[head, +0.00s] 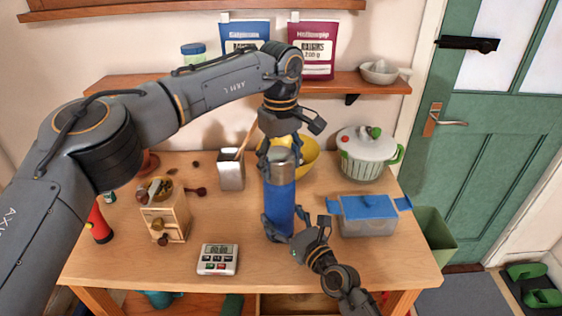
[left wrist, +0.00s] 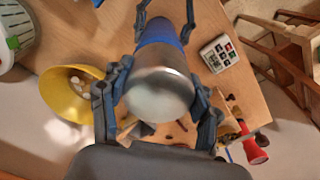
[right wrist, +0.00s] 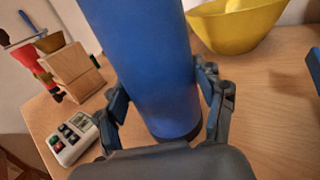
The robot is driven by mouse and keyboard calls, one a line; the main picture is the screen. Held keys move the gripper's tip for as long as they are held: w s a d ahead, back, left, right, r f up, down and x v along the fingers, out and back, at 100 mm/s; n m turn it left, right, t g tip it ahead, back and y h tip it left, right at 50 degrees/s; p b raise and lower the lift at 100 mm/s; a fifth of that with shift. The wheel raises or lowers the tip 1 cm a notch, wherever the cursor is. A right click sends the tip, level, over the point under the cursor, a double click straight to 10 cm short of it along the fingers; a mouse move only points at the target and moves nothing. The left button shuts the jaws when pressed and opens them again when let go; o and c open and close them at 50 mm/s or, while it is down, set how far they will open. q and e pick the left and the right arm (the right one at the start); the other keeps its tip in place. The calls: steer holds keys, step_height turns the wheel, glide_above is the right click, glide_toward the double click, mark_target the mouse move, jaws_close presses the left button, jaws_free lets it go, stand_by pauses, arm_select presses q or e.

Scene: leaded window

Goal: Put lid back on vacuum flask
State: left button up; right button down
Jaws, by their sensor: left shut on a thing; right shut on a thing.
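The vacuum flask (head: 280,205) stands upright near the middle of the table, blue with a steel lid (head: 279,160) on its top. My left gripper (head: 279,150) comes from above and is shut on the lid. In the left wrist view the lid (left wrist: 160,92) sits between my left fingers, in line with the blue body (left wrist: 158,32). My right gripper (head: 280,228) is shut around the lower part of the flask. In the right wrist view the blue body (right wrist: 150,60) fills the space between the fingers. Whether the lid is fully seated I cannot tell.
A yellow bowl (head: 306,158) and a steel utensil holder (head: 231,176) stand behind the flask. A blue-lidded box (head: 367,222) is to the right, a white pot (head: 364,160) behind it. A digital timer (head: 218,260) and wooden grinder (head: 166,220) are left.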

mark_target(278, 154)
arm_select(q)
steer(key=m, duration=0.6)
steer(key=shift+a+m, duration=0.15)
steer(key=shift+m, duration=0.25)
steer(key=m, duration=0.5)
steer(key=shift+a, duration=0.1)
steer(key=o, duration=1.1)
steer(key=shift+o, duration=0.2)
steer(key=shift+r, duration=2.25)
